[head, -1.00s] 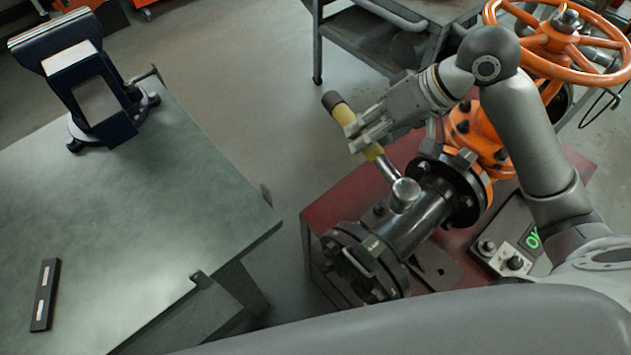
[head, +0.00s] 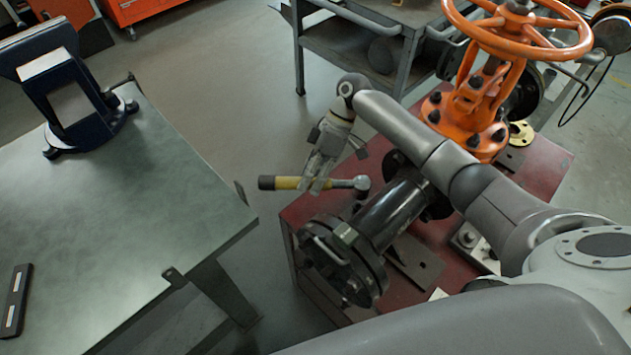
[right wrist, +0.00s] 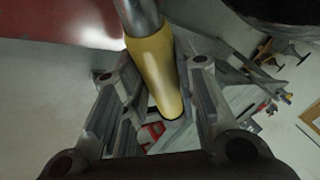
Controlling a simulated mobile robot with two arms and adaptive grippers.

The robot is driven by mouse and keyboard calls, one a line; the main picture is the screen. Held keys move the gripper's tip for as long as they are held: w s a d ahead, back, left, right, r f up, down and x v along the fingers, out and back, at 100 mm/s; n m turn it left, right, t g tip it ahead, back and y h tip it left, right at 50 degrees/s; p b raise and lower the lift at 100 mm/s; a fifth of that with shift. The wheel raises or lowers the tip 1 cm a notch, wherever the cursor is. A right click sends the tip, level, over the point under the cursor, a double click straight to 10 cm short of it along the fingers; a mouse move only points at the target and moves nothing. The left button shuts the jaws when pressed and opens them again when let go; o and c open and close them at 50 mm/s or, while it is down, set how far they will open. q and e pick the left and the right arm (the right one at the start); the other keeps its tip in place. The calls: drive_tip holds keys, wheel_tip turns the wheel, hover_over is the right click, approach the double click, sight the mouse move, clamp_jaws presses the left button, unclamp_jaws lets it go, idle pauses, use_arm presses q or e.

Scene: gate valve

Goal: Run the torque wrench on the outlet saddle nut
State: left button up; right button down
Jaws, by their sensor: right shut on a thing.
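The torque wrench (head: 287,183) has a black end, a yellow sleeve and a steel head (head: 361,184). It lies almost level across the head view, its handle pointing left, off the red stand. Its head is at the near-left side of the dark outlet pipe (head: 391,213). The saddle nut is not clearly visible; I cannot tell how the head sits on it. My right gripper (head: 316,184) is shut on the yellow sleeve. In the right wrist view the sleeve (right wrist: 152,65) runs between the fingers (right wrist: 160,100). My left gripper is not in view.
A flange (head: 340,262) ends the pipe at the near side. The orange gate valve with its handwheel (head: 517,28) stands behind on the red stand (head: 540,180). A green-topped table (head: 150,220) is at left, a grey cart (head: 350,45) behind. Floor shows between table and stand.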

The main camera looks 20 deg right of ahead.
idle(0.3)
drive_tip(key=shift+p, duration=0.3)
wheel_tip(320, 180, down, 4)
drive_tip(key=shift+r+b, duration=0.1)
drive_tip(key=shift+b, duration=1)
drive_tip(key=shift+p, duration=0.3)
idle(0.5)
